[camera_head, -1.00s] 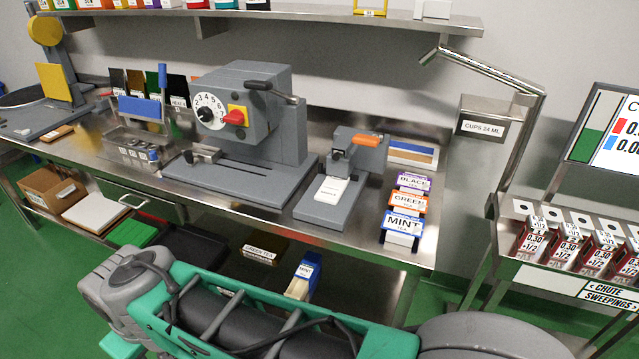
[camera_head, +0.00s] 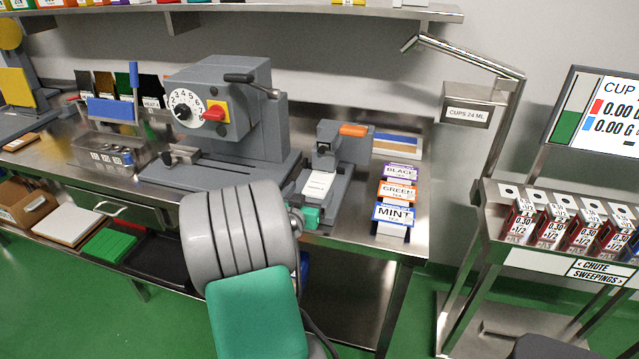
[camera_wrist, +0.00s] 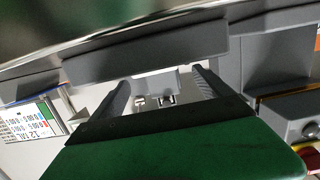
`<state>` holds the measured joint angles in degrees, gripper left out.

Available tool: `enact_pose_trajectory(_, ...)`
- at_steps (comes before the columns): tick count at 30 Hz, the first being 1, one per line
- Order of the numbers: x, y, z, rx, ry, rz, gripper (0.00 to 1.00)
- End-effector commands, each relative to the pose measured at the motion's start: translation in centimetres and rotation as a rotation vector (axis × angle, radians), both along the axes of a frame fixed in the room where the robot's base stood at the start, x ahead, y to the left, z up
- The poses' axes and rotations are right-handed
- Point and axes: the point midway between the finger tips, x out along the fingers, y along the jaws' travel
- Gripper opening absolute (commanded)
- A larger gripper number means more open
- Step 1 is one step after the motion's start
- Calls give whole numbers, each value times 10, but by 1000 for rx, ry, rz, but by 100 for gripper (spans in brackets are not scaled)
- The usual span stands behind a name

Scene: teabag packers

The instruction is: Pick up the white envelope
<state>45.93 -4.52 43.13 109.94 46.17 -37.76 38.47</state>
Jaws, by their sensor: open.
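A small white envelope (camera_head: 319,184) with faint print lies on the sloping front of a grey press (camera_head: 345,170) with an orange handle, in the head view. My gripper (camera_wrist: 160,86) shows in the wrist view as two grey ribbed fingers set well apart, so it is open. A pale patch shows beyond and between the fingers; I cannot tell whether it is the envelope. In the head view my arm reaches up to the bench, and its teal end is close to the press, just below the envelope. The fingertips are not clear there.
A grey machine with a numbered dial (camera_head: 185,105) and red knob stands left of the press. Black, green and mint tea boxes (camera_head: 395,214) stand at its right. A cups dispenser (camera_head: 466,108) and a rack of red packets (camera_head: 560,235) are further right.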

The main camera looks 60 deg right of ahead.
Motion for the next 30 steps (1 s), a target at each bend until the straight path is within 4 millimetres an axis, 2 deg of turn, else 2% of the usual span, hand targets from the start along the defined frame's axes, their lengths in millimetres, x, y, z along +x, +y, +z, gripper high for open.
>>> enact_pose_trajectory(9, 1, -49, -10, 2, 0, -1, 89)
enact_pose_trajectory(17, 3, -54, -12, 1, 0, 2, 89)
enact_pose_trajectory(30, 4, -54, -12, 2, 0, 2, 54)
